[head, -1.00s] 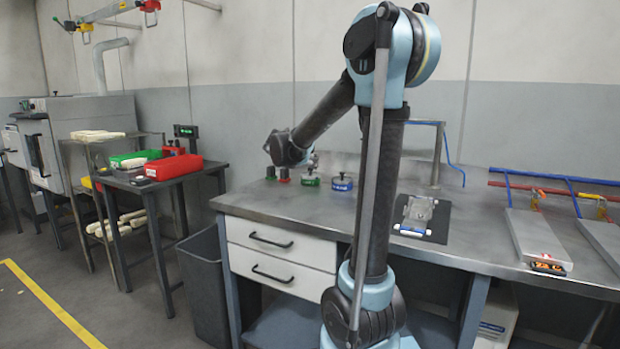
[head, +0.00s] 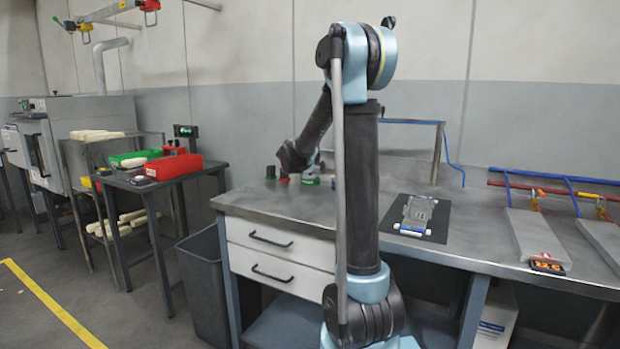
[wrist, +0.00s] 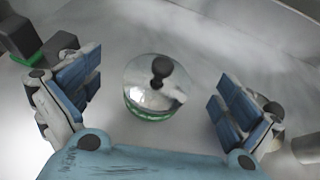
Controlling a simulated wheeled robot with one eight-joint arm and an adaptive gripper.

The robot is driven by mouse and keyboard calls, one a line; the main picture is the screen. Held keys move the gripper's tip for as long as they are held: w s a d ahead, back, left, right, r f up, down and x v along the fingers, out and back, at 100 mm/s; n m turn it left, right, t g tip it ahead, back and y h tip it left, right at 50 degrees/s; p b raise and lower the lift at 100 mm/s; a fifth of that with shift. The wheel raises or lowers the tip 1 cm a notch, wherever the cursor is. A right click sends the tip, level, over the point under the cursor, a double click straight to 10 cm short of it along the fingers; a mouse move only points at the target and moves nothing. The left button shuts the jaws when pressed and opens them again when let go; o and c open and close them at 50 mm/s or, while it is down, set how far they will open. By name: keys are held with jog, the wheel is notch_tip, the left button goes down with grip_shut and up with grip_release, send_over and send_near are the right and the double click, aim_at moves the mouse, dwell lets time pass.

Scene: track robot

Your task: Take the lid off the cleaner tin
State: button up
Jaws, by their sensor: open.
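A round tin with a green body and a shiny pale lid (wrist: 140,77) sits on the bench; a black knob (wrist: 161,67) stands on the lid. In the head view the green tin (head: 311,181) is on the bench top under my wrist. The word cleaner cannot be read on it. My gripper (wrist: 156,98) is open in the wrist view, with one blue-padded finger left of the tin and one right of it. Clear gaps show on both sides, and neither finger touches it. In the head view my arm largely hides the gripper.
A dark green-topped jar (head: 270,172) and a red one (head: 284,180) stand left of the green tin. Dark blocky shapes (wrist: 18,35) show at the wrist view's upper left. A device on a black mat (head: 413,214) lies to the right on the bench (head: 300,204).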

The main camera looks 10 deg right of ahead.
jog(key=shift+x, duration=1.9)
jog(key=shift+s+d, duration=0.1)
jog(key=c, duration=1.1)
jog(key=shift+r, duration=0.1)
notch_tip(320, 180, up, 10)
jog(key=shift+f, duration=0.2)
jog(key=shift+r, duration=0.15)
